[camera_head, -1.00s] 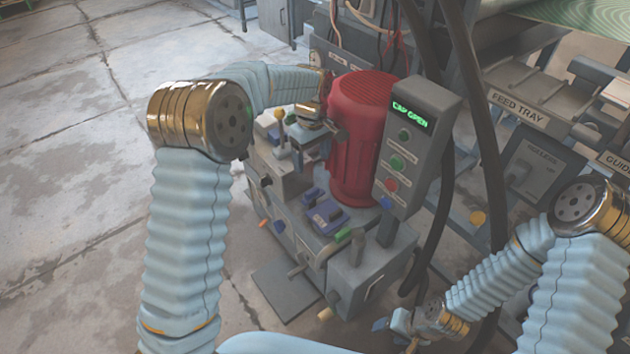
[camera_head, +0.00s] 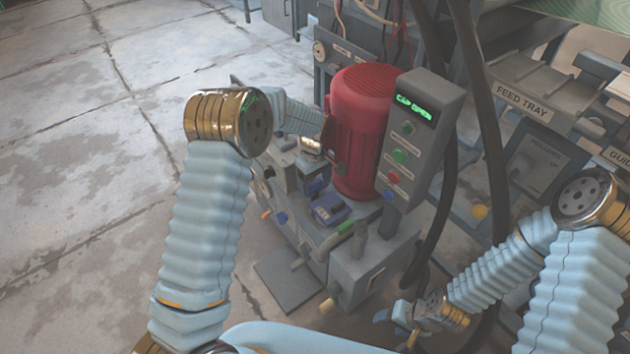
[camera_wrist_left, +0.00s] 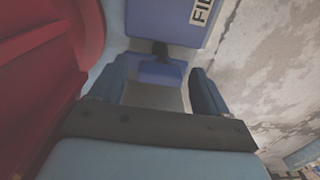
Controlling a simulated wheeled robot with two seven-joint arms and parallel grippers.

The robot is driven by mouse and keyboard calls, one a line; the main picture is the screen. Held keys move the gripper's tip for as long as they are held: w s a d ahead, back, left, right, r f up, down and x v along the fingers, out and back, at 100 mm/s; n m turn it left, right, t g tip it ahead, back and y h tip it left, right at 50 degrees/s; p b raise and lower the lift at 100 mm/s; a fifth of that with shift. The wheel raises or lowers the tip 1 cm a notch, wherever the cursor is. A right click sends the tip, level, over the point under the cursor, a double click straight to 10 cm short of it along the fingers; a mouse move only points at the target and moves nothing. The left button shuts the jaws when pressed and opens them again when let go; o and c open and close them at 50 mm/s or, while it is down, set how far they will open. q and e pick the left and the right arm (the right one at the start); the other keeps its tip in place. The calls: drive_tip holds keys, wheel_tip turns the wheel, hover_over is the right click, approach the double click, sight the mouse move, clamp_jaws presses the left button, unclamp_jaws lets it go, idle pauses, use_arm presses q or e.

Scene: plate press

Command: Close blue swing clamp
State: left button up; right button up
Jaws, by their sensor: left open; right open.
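A blue clamp block (camera_head: 329,208) sits on the grey machine in front of the red cylinder. In the left wrist view, a large blue block (camera_wrist_left: 168,18) with a white label, partly cut off, and a smaller blue piece (camera_wrist_left: 160,72) with a dark joint show beyond my fingers. I cannot tell from these whether the clamp is swung open. My left gripper (camera_head: 316,182) points down beside the red cylinder, just behind the block; its open fingers (camera_wrist_left: 158,90) have the small blue piece in the gap ahead, with no grip on it. My right gripper (camera_head: 397,328) is open and empty, low at the front.
The red cylinder (camera_head: 362,125) stands close to my left gripper. A grey control box (camera_head: 417,145) reading "CAP OPEN" stands right of it. Dark hoses (camera_head: 487,130) hang beyond. A feed tray (camera_head: 525,100) is at the right. Open floor (camera_head: 70,180) lies left.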

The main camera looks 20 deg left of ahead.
use_arm(q)
drive_tip(key=c, duration=1)
drive_tip(key=shift+c, duration=0.2)
drive_tip(key=m+b, duration=0.1)
drive_tip(key=m, duration=0.2)
drive_tip(key=shift+m, duration=0.4)
drive_tip(key=m+b, duration=0.1)
drive_tip(key=m, duration=0.3)
drive_tip(key=shift+b, duration=0.3)
drive_tip(key=m, duration=0.5)
drive_tip(key=shift+r+m+b, duration=0.1)
drive_tip(key=shift+m+b, duration=0.2)
drive_tip(key=shift+m, duration=2.3)
